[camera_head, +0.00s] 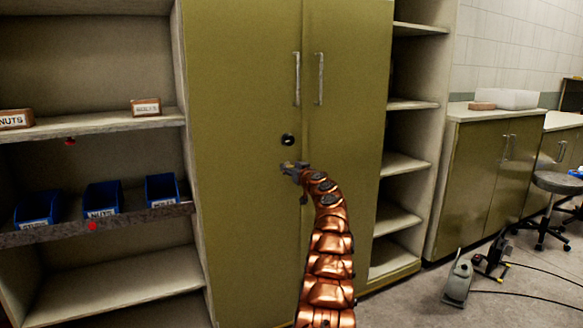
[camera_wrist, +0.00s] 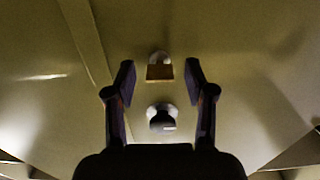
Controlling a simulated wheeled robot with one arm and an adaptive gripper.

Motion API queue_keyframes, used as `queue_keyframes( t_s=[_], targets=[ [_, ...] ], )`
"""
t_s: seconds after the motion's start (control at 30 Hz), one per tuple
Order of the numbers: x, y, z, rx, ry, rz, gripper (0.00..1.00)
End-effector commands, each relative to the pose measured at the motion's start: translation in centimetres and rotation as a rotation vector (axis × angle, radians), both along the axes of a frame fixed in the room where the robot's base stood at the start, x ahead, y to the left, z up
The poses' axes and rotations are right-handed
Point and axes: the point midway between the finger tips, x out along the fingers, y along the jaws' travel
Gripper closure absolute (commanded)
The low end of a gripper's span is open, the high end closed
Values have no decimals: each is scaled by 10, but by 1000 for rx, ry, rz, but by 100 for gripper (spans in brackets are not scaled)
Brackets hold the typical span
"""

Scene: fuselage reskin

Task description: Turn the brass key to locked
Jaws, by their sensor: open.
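The brass key (camera_wrist: 160,72) shows in the wrist view as a small tan-gold block with a pale rounded piece at its top edge. It lies between the two fingertips of my gripper (camera_wrist: 160,80), with a gap on each side. My gripper is open and holds nothing. In the head view my gripper (camera_head: 291,168) is in front of the left green door, just below a round black lock (camera_head: 288,140). A round dark-centred fitting (camera_wrist: 162,117) also shows between the fingers in the wrist view. My gripper largely hides the key in the head view, and its turn position cannot be told.
The green cabinet (camera_head: 245,80) has two closed doors with vertical handles (camera_head: 297,78). Open shelves stand on both sides. Blue bins (camera_head: 102,199) sit on the left shelf. A stool (camera_head: 556,184) and a grey device (camera_head: 458,280) stand on the floor at right.

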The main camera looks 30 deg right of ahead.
Motion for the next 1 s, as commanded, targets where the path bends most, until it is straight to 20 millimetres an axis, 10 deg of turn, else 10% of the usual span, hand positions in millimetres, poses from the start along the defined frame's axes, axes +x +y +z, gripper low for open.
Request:
queue_keyframes(
  t_s=[0.4, 1.0],
  targets=[
    [1, -1, 0, 0, 0, 0, 46],
    [1, -1, 0, 0, 0, 0, 100]
  ],
)
